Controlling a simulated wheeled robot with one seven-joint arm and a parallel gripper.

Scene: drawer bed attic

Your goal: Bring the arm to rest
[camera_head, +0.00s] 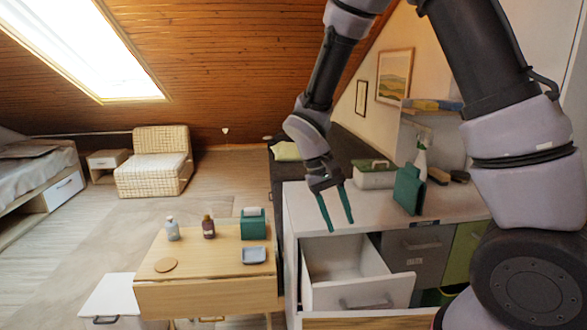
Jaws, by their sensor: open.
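My arm reaches in from the upper right and bends down at the middle of the head view. My gripper (338,228) has two teal fingers spread apart, pointing down, with nothing between them. It hangs in front of the white cabinet top (300,200), at its left part. An open white drawer (360,291) juts out below the gripper and looks empty in the part I can see. I cannot tell the exact height of the fingertips above the drawer.
A wooden table (190,262) at left bears two bottles, a green box (253,223), a blue-grey dish (254,255) and a round coaster. On the cabinet stand a green item (408,190), a spray bottle (421,160) and a caddy (375,178). Floor is clear toward the armchair (153,163).

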